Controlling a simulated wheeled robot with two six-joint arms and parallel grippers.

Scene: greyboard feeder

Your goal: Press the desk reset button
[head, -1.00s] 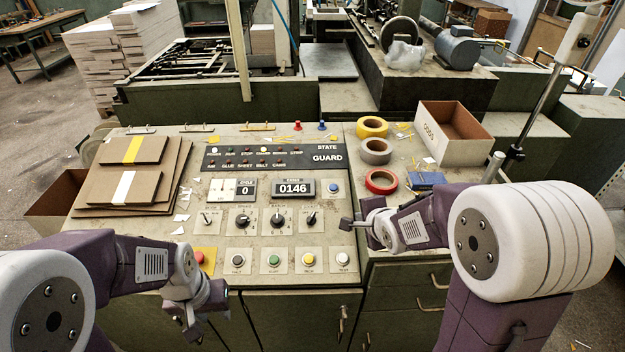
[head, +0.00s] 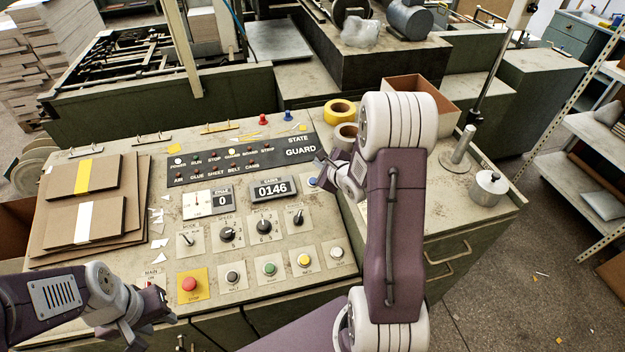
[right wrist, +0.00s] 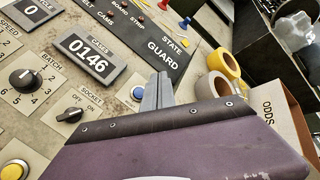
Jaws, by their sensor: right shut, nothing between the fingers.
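The round blue button (right wrist: 137,93) sits on a pale plate to the right of the counter display (right wrist: 88,50) that reads 0146, in the right wrist view. In the head view the blue button (head: 312,182) is partly covered by my right gripper (head: 326,170). My right gripper is shut and empty. In the right wrist view its fingertips (right wrist: 158,90) stand just right of the button; whether they touch the panel cannot be told. My left gripper (head: 150,325) hangs near the front left edge of the desk, away from the button; its finger opening is unclear.
Near my right gripper are a socket switch (right wrist: 70,115), the yellow tape roll (head: 340,110) and an open box (right wrist: 275,110). A red stop button (head: 189,284) and several coloured buttons line the front. Cardboard sheets (head: 140,200) lie left; a lidded pot (head: 488,186) stands right.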

